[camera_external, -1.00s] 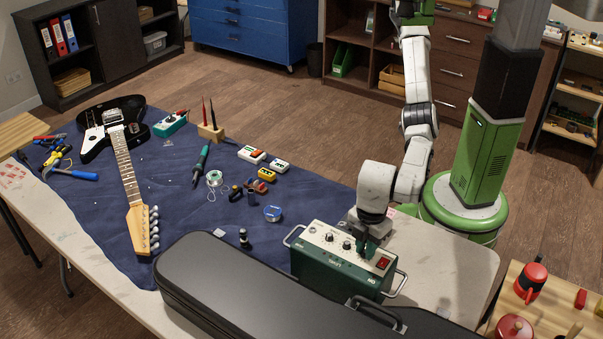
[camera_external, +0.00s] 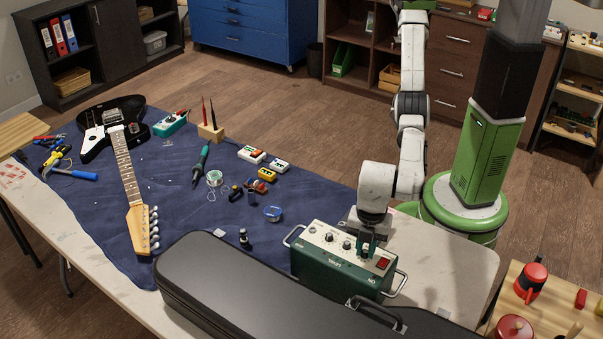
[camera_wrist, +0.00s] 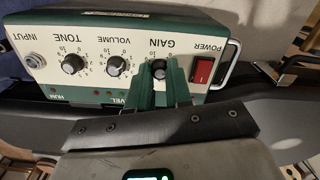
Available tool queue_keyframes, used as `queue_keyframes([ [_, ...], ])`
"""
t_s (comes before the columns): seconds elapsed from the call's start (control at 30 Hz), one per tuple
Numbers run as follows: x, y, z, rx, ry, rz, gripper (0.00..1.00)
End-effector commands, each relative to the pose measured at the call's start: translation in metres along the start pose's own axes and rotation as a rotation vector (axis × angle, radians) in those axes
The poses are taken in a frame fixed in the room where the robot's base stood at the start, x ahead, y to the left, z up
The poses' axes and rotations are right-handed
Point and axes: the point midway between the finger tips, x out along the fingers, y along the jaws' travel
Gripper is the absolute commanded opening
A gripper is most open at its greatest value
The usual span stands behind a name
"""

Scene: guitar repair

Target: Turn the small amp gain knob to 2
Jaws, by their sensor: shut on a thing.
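The small amp (camera_external: 335,273) is a green box with a cream top panel, standing on the table behind the guitar case. In the wrist view its panel (camera_wrist: 121,38) appears upside down. The gain knob (camera_wrist: 159,70) is black and sits under the GAIN label, between the volume knob (camera_wrist: 116,66) and the red power switch (camera_wrist: 202,71). My gripper (camera_wrist: 160,73) has its green fingers on both sides of the gain knob, shut on it. The gripper (camera_external: 368,247) points down onto the panel in the external view. I cannot read the gain knob's pointer.
The black guitar case (camera_external: 235,290) lies close in front of the amp. The amp has metal side handles (camera_external: 396,285). The tone knob (camera_wrist: 73,64) is farther left in the wrist view. The blue mat (camera_external: 175,200) with a guitar and tools lies to the left.

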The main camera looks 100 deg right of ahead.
Motion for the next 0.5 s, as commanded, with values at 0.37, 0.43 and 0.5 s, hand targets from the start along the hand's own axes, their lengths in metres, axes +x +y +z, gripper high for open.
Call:
queue_keyframes([
  [0.37, -0.0006, 0.0, -0.0008, 0.001, 0.003, 0.0, 0.29],
  [0.43, -0.0006, 0.0, -0.0007, 0.001, 0.003, 0.0, 0.36],
  [0.5, -0.0005, 0.0, -0.0006, 0.001, 0.002, 0.0, 0.42],
])
